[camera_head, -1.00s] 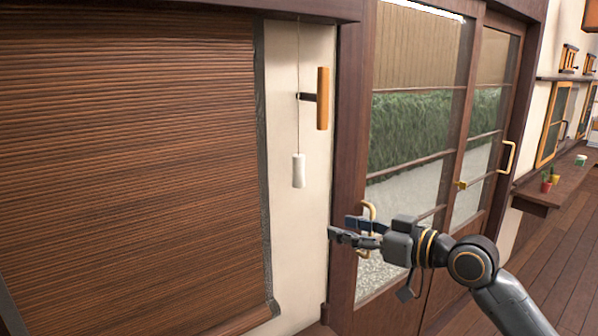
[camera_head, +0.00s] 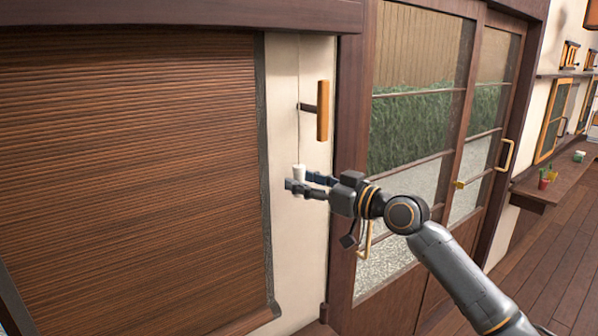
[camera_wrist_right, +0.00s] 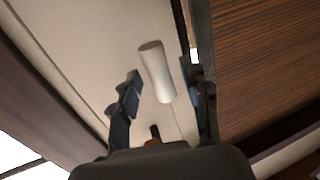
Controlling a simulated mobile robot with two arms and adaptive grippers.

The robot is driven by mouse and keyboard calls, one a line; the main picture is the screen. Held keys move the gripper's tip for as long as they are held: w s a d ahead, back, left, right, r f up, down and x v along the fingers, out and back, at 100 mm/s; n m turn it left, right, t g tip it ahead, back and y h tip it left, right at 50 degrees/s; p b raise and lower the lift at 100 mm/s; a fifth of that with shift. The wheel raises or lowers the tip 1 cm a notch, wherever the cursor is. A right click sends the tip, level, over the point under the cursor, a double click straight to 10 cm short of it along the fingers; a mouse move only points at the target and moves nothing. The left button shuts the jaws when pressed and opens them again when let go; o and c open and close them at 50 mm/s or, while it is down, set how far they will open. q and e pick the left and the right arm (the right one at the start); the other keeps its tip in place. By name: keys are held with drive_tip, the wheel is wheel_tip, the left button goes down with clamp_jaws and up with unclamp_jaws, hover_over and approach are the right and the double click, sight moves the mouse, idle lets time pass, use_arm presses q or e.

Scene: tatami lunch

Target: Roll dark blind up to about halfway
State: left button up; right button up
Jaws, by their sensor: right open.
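The dark blind (camera_head: 130,160) hangs lowered at the left of the head view, its slatted brown face reaching almost to the bottom edge. A thin pull cord hangs beside it, ending in a white cylindrical pull (camera_head: 299,173). My right gripper (camera_head: 296,184) is at the pull, its fingers open on either side of it. In the right wrist view the white pull (camera_wrist_right: 156,72) lies between the two open fingers (camera_wrist_right: 160,92), with no clear contact. The fingers hide the lower part of the pull in the head view. My left gripper is not in view.
An orange wooden handle (camera_head: 323,111) on a dark bracket sticks out from the cream wall above the pull. A glazed sliding door (camera_head: 409,165) in a dark frame stands to the right. A wall shelf (camera_head: 556,186) with small pots is farther right.

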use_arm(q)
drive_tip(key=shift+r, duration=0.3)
use_arm(e)
drive_tip(key=shift+x, duration=0.85)
drive_tip(key=shift+c, duration=0.4)
clamp_jaws()
drive_tip(key=shift+f, duration=0.1)
